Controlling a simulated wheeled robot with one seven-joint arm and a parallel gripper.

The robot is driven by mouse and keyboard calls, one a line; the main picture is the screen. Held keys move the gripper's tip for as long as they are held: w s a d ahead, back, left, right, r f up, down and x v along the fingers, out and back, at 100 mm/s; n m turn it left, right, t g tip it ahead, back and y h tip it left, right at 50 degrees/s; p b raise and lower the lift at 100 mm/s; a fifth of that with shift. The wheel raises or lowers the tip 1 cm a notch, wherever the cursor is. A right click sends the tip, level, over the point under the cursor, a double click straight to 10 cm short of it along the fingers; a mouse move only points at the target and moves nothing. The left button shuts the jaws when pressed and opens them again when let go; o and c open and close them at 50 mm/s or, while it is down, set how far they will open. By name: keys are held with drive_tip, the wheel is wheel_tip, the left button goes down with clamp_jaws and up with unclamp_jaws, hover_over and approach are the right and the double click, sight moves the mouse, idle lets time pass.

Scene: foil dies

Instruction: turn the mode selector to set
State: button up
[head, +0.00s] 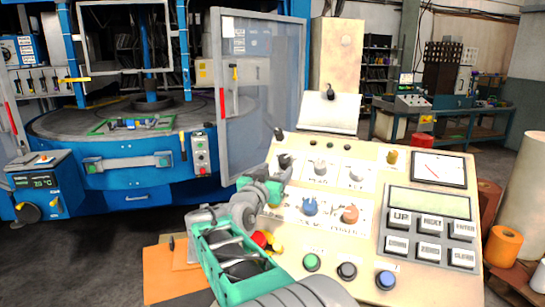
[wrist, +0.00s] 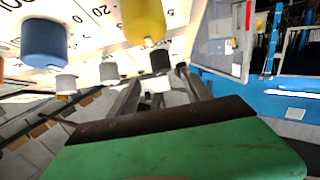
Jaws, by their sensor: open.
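The sloped cream control panel (head: 400,175) carries several knobs, with labels too small to read, so I cannot tell for sure which is the mode selector. A black knob (head: 285,160) sits at the panel's upper left; in the wrist view the black knob (wrist: 160,60) stands ahead, between the lines of my fingers. My gripper (head: 283,178) is open, close to that knob; contact cannot be told. Grey knobs (head: 320,167) stand right of the black one. A blue knob (head: 310,206) and an orange knob (head: 350,214) are lower. A yellow knob (wrist: 143,20) is near my fingers in the wrist view.
Green, black and blue push buttons (head: 385,280) line the panel's lower edge. A keypad (head: 431,238) and display (head: 430,203) are at its right. A blue machine with a clear door (head: 262,90) stands behind left. Small levers rise along the panel's back edge.

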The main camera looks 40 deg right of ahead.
sight(283, 161)
drive_tip(key=shift+w, duration=0.4)
drive_tip(key=shift+w+d+r, duration=0.15)
drive_tip(key=shift+w+d, duration=0.05)
drive_tip(key=shift+w, duration=0.05)
drive_tip(key=x, duration=0.2)
drive_tip(key=p+x, duration=0.1)
drive_tip(key=x, duration=0.1)
drive_tip(key=p+x, duration=0.1)
drive_tip(key=x, duration=0.2)
drive_tip(key=shift+s+d, duration=0.25)
drive_tip(key=shift+s, duration=0.1)
clamp_jaws()
